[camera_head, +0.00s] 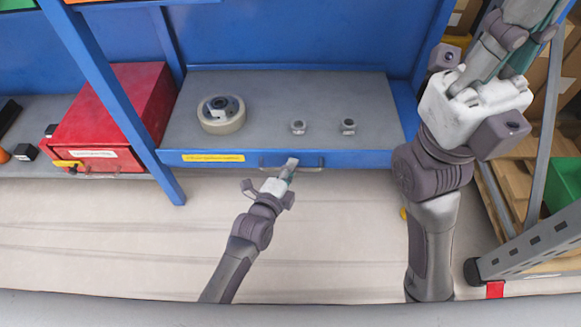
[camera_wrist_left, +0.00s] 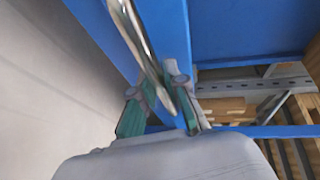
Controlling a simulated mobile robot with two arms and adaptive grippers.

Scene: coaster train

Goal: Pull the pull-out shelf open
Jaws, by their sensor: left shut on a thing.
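The pull-out shelf (camera_head: 270,105) has a grey top and a blue front with a yellow label. In the left wrist view the fingers (camera_wrist_left: 163,95) close around the bar handle (camera_wrist_left: 143,45) beside the blue front. My right gripper (camera_head: 525,48) is raised at the upper right, away from the shelf; its jaws cannot be made out.
A red metal box (camera_head: 108,115) stands on the grey bench left of a slanting blue post (camera_head: 105,90). Grey rack posts (camera_head: 540,240), boxes and a green bin (camera_head: 563,182) are at the right. The pale floor (camera_head: 330,230) in front of the shelf is clear.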

